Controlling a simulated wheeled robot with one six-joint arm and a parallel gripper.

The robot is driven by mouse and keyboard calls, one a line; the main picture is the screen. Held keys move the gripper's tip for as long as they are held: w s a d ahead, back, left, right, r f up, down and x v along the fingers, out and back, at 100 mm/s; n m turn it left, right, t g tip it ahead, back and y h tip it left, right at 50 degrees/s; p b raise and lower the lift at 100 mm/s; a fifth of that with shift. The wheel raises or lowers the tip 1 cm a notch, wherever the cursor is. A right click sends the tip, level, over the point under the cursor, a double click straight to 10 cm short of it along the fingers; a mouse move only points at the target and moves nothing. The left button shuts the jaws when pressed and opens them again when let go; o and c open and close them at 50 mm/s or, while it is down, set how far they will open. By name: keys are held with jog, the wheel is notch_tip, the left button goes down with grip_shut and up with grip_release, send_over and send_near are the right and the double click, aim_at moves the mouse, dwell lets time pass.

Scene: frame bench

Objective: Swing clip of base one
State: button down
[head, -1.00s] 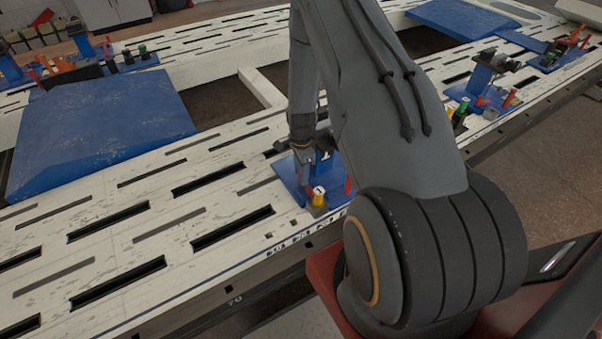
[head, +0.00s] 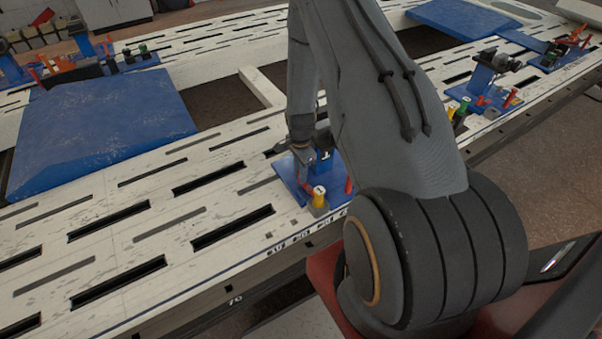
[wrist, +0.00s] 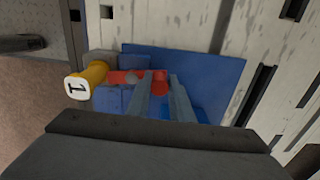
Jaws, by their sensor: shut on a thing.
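Base one is a blue plate (head: 287,177) near the front edge of the white bench, partly behind my arm. In the wrist view, the blue plate (wrist: 215,68) fills the middle. A yellow cylinder (head: 319,197) with a white top stands on it; in the wrist view this cylinder (wrist: 86,80) is marked 1. The red clip (wrist: 160,84) reaches from beside the cylinder to between my fingers. My gripper (wrist: 160,85) is shut on the clip's red end; in the head view my gripper (head: 303,160) is low over the plate.
Another blue base (head: 461,97) with red and green parts stands farther right on the bench. A large blue panel (head: 100,125) lies at left. Long slots cut the white bench top (head: 150,215). Open frame gaps lie behind.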

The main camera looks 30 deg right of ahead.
jog(key=n, duration=0.1)
jog(key=a+n, duration=0.1)
jog(key=n, duration=0.1)
jog(key=shift+s+a+n, duration=0.25)
jog(key=shift+n, duration=0.05)
jog(key=n, duration=0.1)
jog(key=s+a+n, duration=0.1)
jog(key=n, duration=0.1)
jog(key=shift+n, duration=0.3)
jog(key=n, duration=0.1)
jog(key=s+a+n, duration=0.1)
jog(key=n, duration=0.1)
jog(key=shift+s+n+p, duration=0.1)
jog(key=shift+n+p, duration=0.2)
jog(key=shift+p, duration=0.05)
jog(key=shift+s+a+n+p, duration=0.15)
jog(key=shift+s+n, duration=0.25)
jog(key=shift+n, duration=0.55)
jog(key=shift+s+a+n+p, duration=0.15)
jog(key=shift+s+n, duration=0.2)
jog(key=shift+n, duration=0.6)
jog(key=shift+d, duration=0.1)
jog(key=c, duration=1.6)
grip_release()
jog(key=shift+o, duration=0.2)
notch_tip(320, 180, up, 8)
